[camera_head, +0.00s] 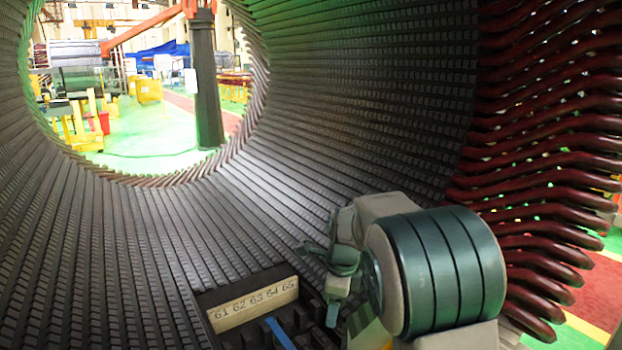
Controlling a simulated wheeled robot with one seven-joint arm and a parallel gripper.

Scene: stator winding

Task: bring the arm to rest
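My arm, grey with dark green bands, reaches in from the lower right inside the large ribbed stator bore (350,100). My gripper (322,282) is at its left end, low in the bore. Its two greenish fingertips stand apart, one above the other, and I see nothing between them. The gripper hangs just right of a cream plate (253,304) with the numbers 61 to 66. A blue strip (280,333) lies below the plate. Part of the gripper is hidden behind my arm's wrist.
The plate stands in a dark recessed tray (232,290) on the bore floor. Dark red winding ends (540,160) stick out along the right rim, close to my arm. The bore's middle is empty. A dark column (205,90) stands beyond the far opening.

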